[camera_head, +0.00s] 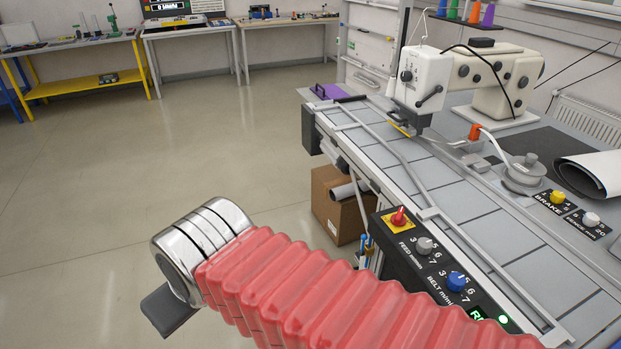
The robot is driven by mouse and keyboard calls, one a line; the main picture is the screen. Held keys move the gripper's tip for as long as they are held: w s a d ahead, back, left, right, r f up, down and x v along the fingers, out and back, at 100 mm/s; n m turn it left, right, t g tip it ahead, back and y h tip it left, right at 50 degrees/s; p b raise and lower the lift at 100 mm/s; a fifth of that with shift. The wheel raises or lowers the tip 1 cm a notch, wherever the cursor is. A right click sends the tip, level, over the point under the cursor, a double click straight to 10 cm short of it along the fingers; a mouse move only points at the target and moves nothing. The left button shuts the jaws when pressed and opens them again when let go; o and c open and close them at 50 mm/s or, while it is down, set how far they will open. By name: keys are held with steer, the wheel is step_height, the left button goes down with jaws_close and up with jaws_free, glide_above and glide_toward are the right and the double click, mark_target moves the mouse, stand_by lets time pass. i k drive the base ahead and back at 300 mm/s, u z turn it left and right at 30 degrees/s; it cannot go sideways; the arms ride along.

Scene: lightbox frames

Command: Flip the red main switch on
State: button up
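The red main switch (399,216) is a red knob on a yellow square plate at the far left end of a black control panel (391,246) on the machine's front edge. The knob looks turned at an angle; the marks on its plate are too small to read. My arm, in a red ribbed sleeve, reaches in from the lower right and ends in a silver wrist. My gripper (169,310) shows only as a dark piece at the lower left, well to the left of the switch and apart from it. Its fingertips cannot be made out.
A grey feed knob (424,246) and a blue belt knob (456,281) sit right of the switch. A green lamp (503,320) is lit near my sleeve. A cardboard box (338,206) stands below the machine table. The floor on the left is clear.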

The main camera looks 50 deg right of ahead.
mark_target(398, 220)
steer(key=z, duration=0.55)
steer(key=k, duration=0.75)
steer(key=z, duration=0.25)
steer(key=i, duration=0.45)
